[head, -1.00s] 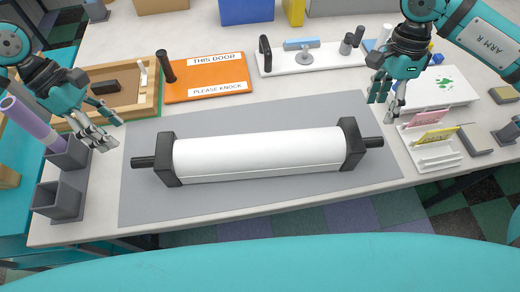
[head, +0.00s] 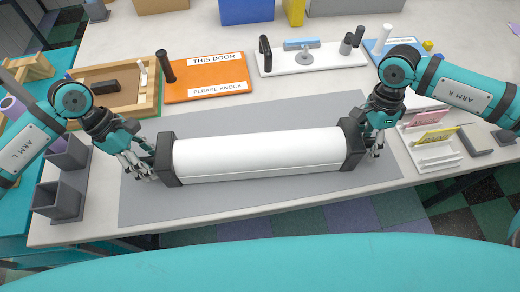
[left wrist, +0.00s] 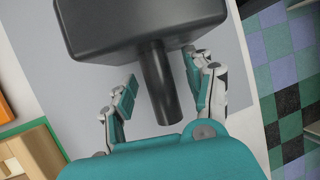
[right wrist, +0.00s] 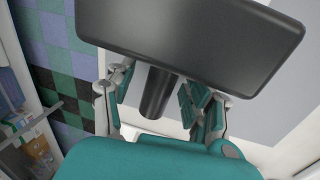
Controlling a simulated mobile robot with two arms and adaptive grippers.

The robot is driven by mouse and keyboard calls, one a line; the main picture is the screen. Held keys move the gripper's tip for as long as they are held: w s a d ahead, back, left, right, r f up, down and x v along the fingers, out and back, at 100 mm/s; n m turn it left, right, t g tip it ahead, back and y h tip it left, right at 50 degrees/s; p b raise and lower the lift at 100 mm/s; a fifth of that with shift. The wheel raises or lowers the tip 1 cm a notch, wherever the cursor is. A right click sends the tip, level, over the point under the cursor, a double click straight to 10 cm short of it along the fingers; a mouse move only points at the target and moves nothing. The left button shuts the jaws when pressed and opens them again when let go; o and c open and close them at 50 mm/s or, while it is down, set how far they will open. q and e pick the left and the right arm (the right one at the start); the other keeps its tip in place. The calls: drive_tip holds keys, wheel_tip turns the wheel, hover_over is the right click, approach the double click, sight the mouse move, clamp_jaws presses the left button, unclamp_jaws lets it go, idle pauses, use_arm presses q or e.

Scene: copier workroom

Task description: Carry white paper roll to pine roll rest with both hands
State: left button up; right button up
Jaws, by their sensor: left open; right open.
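The white paper roll (head: 258,154) lies level on the grey mat (head: 240,210), with a dark square end block at each end. A dark spindle stub sticks out of each block. My left gripper (head: 143,164) is at the left end; in the left wrist view its open fingers stand on either side of the left stub (left wrist: 161,88). My right gripper (head: 374,143) is at the right end; in the right wrist view its open fingers flank the right stub (right wrist: 157,94). A pale wooden stand (head: 28,69), apparently the pine roll rest, shows partly at the far left; my left arm hides some of that area.
Behind the mat are a wooden tray (head: 82,122), an orange door sign (head: 204,92) and a white board with a handle (head: 310,62). Grey square holders (head: 58,198) stand at the left, a white card rack (head: 434,160) at the right. The mat's front is clear.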

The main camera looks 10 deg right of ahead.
use_arm(q)
clamp_jaws()
use_arm(e)
clamp_jaws()
use_arm(q)
drive_tip(key=shift+w+r, duration=0.1)
use_arm(e)
drive_tip(key=shift+w+r, duration=0.15)
idle(0.4)
